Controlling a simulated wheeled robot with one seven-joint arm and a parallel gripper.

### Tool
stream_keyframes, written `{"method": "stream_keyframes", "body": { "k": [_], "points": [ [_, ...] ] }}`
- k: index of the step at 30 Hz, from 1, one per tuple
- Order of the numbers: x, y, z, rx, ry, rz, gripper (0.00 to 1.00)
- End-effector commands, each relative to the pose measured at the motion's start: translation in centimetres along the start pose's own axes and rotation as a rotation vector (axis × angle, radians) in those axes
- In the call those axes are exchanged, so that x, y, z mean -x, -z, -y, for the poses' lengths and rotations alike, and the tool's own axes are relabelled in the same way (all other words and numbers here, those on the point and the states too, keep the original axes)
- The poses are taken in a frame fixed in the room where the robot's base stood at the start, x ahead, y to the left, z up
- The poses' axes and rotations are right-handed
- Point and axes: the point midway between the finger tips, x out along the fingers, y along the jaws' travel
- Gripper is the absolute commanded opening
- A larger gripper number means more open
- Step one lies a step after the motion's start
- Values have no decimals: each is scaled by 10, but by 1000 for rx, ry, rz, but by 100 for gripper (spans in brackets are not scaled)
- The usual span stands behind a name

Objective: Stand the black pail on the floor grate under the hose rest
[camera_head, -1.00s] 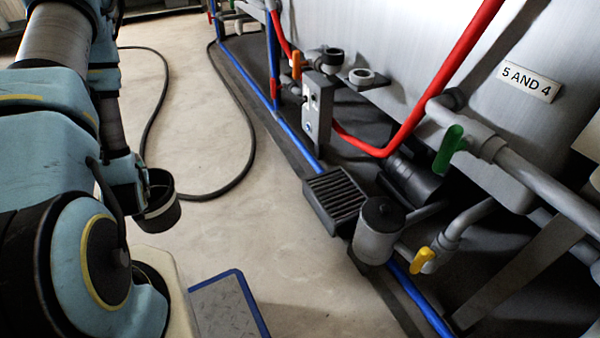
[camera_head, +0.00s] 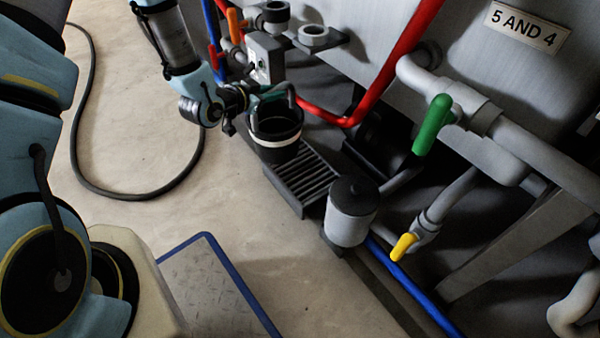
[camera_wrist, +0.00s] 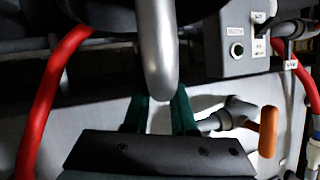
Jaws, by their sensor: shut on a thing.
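The black pail (camera_head: 275,138), with a pale band, is upright over the far end of the slatted floor grate (camera_head: 318,186). I cannot tell whether its base touches the slats. My gripper (camera_head: 272,96) is at the pail's rim, at its upper left, with green fingers. In the wrist view the fingers (camera_wrist: 160,112) are closed on a grey curved bar (camera_wrist: 158,45), which looks like the pail's handle. A grey bracket with round cups (camera_head: 314,36) is on the tank wall above the grate; I cannot tell if it is the hose rest.
A grey lidded canister (camera_head: 350,212) stands at the grate's near end. A grey switch box (camera_head: 265,56), red pipe (camera_head: 395,70) and orange valve handle (camera_wrist: 268,132) are close to the gripper. A black hose (camera_head: 130,196) loops on open floor to the left.

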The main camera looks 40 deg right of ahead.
Motion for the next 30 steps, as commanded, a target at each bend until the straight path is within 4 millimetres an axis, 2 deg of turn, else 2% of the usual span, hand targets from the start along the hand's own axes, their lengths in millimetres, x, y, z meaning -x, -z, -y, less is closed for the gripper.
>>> {"method": "stream_keyframes", "body": {
  "k": [1,4,7,10,14,19,26,30],
  "points": [
    [-9,11,-18,-23,-52,-16,0],
    [-20,26,-47,-58,-138,-33,0],
    [-25,36,-66,-79,-191,-43,0],
    [-29,36,-75,-88,-216,-47,0],
    [-36,21,-80,-89,-221,-46,0],
    [-48,-9,-86,-88,-219,-46,0],
    [-56,-29,-90,-88,-217,-46,0],
    [-64,-48,-94,-87,-218,-46,0]
  ]
}}
